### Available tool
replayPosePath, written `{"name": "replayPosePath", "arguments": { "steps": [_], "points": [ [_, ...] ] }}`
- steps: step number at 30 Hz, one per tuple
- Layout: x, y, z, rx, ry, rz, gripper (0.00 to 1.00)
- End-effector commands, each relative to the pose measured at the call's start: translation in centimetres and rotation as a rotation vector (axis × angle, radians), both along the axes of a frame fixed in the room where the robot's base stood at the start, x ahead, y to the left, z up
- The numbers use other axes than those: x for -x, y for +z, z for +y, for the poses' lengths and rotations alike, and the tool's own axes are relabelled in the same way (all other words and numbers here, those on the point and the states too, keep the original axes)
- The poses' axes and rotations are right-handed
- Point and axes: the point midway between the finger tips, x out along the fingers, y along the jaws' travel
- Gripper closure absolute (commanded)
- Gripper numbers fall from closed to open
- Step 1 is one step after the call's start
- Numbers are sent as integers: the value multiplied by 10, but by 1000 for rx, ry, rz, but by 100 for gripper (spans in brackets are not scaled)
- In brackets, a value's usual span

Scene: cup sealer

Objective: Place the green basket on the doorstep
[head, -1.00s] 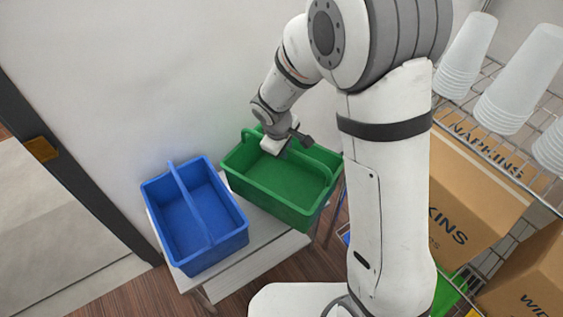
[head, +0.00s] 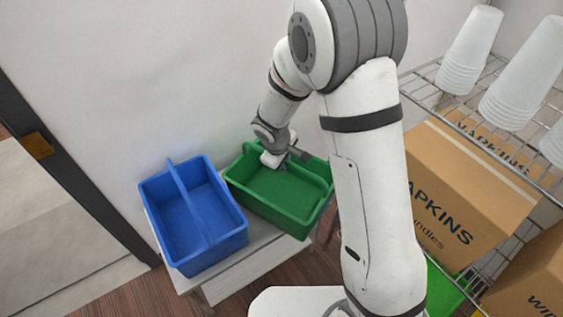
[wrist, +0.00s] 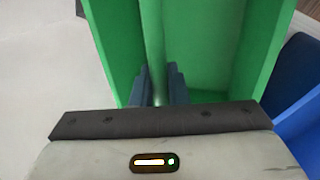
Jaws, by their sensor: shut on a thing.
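The green basket (head: 270,195) is at the right part of a small light bench, next to the blue basket, in the head view. My gripper (head: 280,160) reaches down to it from above at its back side. In the wrist view the gripper's dark fingers (wrist: 160,85) are shut on the green handle bar (wrist: 153,45), with the basket's green inside (wrist: 205,50) around them. I cannot tell whether the basket's underside touches the bench. A doorway with a pale floor (head: 60,220) beyond its dark frame is at the far left in the head view.
A blue basket (head: 215,248) stands on the bench (head: 255,266), between the green basket and the doorway. A white wall (head: 150,70) is close behind. A wire rack (head: 490,130) with cartons (head: 455,200) and stacked cups (head: 470,50) stands at the right.

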Motion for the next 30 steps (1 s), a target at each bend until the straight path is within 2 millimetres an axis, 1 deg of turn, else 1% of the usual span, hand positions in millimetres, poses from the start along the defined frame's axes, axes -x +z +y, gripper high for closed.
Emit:
{"name": "replayPosePath", "arguments": {
  "steps": [2, 6, 7, 15, 22, 25, 29, 30],
  "points": [
    [0, 1, 0, 0, -1, -2, 100],
    [0, -3, 0, 0, -1, -2, 100],
    [0, -3, 0, 0, -1, 0, 85],
    [0, -2, -1, 0, -1, 0, 64],
    [0, -1, -1, 0, -2, 0, 64],
    [0, 4, -1, 0, -2, 0, 64],
    [5, 25, 3, -1, 0, -3, 64],
    [7, 34, 4, -3, -2, -4, 64]
  ]
}}
